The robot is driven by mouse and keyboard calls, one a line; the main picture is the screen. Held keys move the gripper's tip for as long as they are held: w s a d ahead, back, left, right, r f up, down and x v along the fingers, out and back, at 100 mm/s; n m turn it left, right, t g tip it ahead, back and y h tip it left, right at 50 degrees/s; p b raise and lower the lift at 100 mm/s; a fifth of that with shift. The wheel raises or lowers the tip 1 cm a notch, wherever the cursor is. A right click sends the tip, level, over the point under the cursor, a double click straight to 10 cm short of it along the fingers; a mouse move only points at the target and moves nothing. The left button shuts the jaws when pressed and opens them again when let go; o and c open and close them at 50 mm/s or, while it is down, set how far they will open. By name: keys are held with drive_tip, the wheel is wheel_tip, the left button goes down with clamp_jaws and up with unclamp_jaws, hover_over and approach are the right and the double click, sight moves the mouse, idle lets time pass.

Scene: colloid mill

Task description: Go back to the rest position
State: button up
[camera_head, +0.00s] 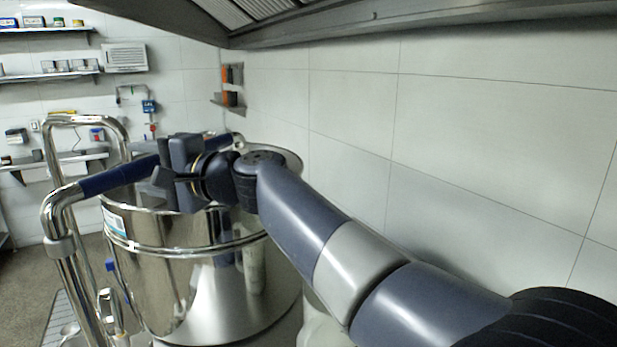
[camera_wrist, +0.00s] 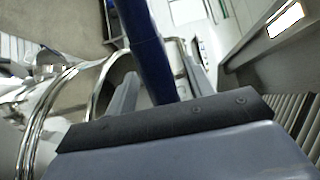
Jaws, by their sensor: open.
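My gripper (camera_head: 168,172) is at the far end of my outstretched arm, above the left part of a large shiny steel vessel (camera_head: 200,285). Its two fingers also show in the wrist view (camera_wrist: 162,72), spread apart. A dark blue grip (camera_head: 110,178) on a bent steel pipe lies just left of my gripper. In the wrist view the blue grip (camera_wrist: 146,50) runs between the open fingers; whether either finger touches it cannot be told. Part of the grip and the vessel's top is hidden behind my gripper and arm.
Bent steel pipes (camera_head: 62,232) rise at the vessel's left. A tiled wall (camera_head: 450,140) runs along the right, and a metal hood (camera_head: 420,32) hangs overhead. Wall shelves (camera_head: 50,77) stand at the back left. Open floor (camera_head: 22,285) shows at the lower left.

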drive_tip(key=shift+d+f+t, duration=0.1)
drive_tip(key=shift+d+t, duration=0.1)
drive_tip(key=shift+t, duration=0.1)
drive_tip(key=shift+s, duration=0.1)
